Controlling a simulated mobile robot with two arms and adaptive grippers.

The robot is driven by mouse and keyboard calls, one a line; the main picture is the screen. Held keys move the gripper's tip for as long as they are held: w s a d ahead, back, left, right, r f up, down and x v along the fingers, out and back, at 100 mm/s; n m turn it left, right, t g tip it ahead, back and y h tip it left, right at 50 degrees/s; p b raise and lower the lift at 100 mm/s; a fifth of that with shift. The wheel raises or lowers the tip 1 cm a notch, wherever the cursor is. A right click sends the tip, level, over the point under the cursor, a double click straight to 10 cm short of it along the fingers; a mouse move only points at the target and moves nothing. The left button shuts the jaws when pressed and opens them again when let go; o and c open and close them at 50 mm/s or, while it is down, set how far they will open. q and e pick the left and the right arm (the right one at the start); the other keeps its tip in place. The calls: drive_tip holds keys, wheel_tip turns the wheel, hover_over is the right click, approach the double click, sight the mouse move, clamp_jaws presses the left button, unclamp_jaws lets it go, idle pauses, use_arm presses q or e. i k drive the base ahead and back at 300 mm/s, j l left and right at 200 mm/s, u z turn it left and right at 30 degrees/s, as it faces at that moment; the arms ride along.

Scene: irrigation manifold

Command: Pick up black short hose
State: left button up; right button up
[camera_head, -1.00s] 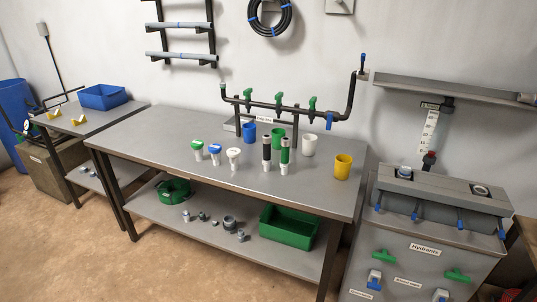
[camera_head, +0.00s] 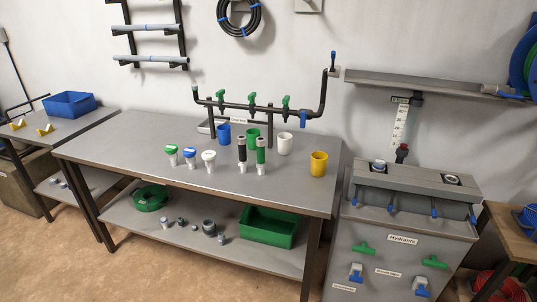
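A short black tube (camera_head: 241,152), which looks like the black short hose, stands upright on the steel workbench (camera_head: 130,158). It has a pale lower end and a light band near the top. A similar green tube (camera_head: 261,150) stands close beside it on the right. Neither of my grippers is in view.
Three small capped pieces, including a white one (camera_head: 209,158), stand left of the tubes. Blue (camera_head: 224,134), green, white (camera_head: 284,144) and yellow (camera_head: 318,164) cups stand nearby. A pipe manifold (camera_head: 262,106) rises behind. A grey cabinet (camera_head: 400,235) is right of the bench.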

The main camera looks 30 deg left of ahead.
sight(241, 140)
drive_tip(key=j+z, duration=0.4)
drive_tip(key=j, duration=0.4)
drive_tip(key=j+z, duration=0.4)
drive_tip(key=j, duration=0.45)
drive_tip(key=k+l, duration=0.05)
